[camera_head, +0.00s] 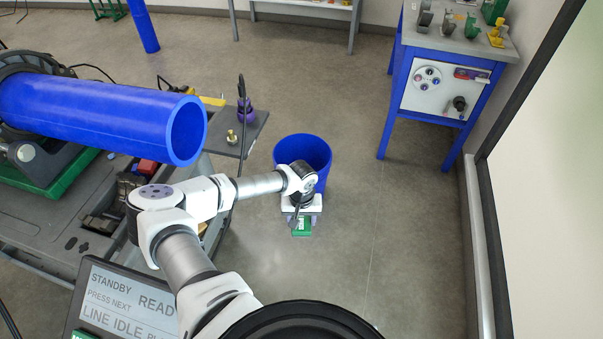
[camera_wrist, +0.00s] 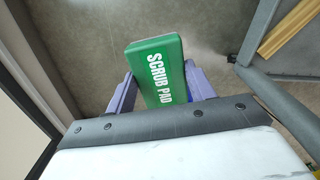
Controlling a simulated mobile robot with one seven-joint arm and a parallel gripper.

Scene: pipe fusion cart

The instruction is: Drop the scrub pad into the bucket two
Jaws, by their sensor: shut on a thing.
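The scrub pad (camera_wrist: 160,70) is a green block with white "SCRUB PAD" lettering. In the wrist view it sits between the two purple-grey fingers of my gripper (camera_wrist: 158,88), which is shut on it. In the head view my gripper (camera_head: 301,218) points down with the green pad (camera_head: 302,229) below it, in front of a blue bucket (camera_head: 303,148). The bucket stands on the floor, and my wrist hides part of its front wall. The pad appears nearer the camera than the bucket, not over its opening. No number shows on the bucket.
A grey cart (camera_head: 40,225) with a large blue pipe (camera_head: 100,112) stands at the left, beside my arm. A blue-legged workbench (camera_head: 447,82) stands at the back right, near a wall with a dark frame. The floor (camera_head: 400,240) right of the bucket is clear.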

